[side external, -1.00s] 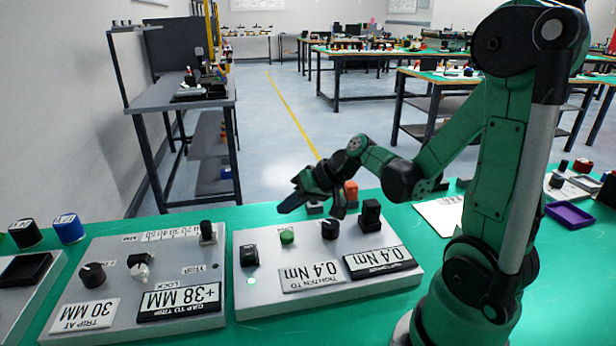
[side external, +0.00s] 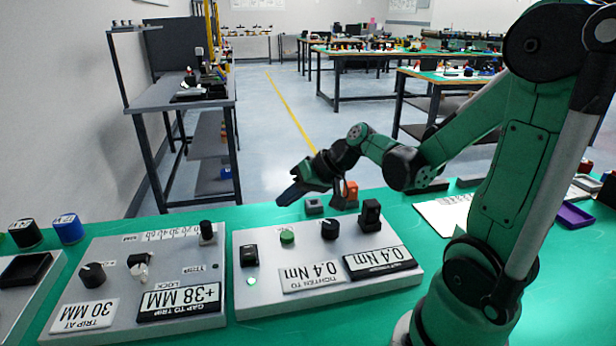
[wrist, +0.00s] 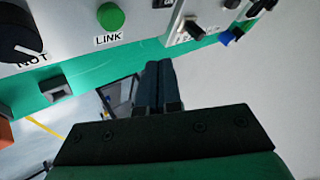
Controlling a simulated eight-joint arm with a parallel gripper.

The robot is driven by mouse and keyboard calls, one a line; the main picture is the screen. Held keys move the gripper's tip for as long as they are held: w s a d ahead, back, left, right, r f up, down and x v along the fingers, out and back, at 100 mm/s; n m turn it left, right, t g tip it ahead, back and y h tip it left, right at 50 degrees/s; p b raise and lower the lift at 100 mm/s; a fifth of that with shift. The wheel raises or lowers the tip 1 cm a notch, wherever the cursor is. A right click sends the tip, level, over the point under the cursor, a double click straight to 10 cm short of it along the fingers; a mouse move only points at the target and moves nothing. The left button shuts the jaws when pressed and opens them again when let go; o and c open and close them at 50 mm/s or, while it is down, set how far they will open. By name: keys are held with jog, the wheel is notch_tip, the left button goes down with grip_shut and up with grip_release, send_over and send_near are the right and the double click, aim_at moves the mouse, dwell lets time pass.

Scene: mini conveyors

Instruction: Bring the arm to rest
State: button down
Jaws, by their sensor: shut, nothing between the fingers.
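My green arm reaches from the right in the side external view. My gripper (side external: 291,194) is above the far edge of the green bench, behind the torque panel (side external: 300,297). In the wrist view my gripper (wrist: 159,66) has its two dark fingers side by side and closed, with nothing between them. The fingers are clear of the panel and its controls. The panel carries a green LINK button (side external: 287,237), which also shows in the wrist view (wrist: 110,16), and a black knob (side external: 329,229).
A second panel (side external: 75,270) with knobs and a toggle stands at the left. A grey block (side external: 313,206) and an orange part (side external: 350,190) sit behind the torque panel. A purple tray (side external: 575,216) lies at the right. Bare green bench (side external: 560,290) shows at the right front.

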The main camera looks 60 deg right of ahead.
jog(key=s+a+r+n+g+h, duration=0.1)
jog(key=s+a+r+n+h, duration=0.2)
jog(key=a, duration=0.5)
jog(key=shift+s+a+n, duration=0.2)
jog(key=shift+s+n, duration=0.55)
jog(key=shift+n, duration=0.15)
jog(key=shift+r, duration=0.15)
jog(key=w+d+f+m+g, duration=0.1)
jog(key=w+d+m+g, duration=0.1)
jog(key=m, duration=0.7)
jog(key=w+d+f+m+g+h, duration=0.1)
jog(key=w+d+m+g, duration=0.2)
jog(key=m, duration=0.6)
jog(key=shift+w+d+m+g, duration=0.25)
jog(key=shift+d+m+g, duration=0.15)
jog(key=shift+d+g, duration=0.75)
jog(key=shift+a+f, duration=0.1)
jog(key=shift+a, duration=0.05)
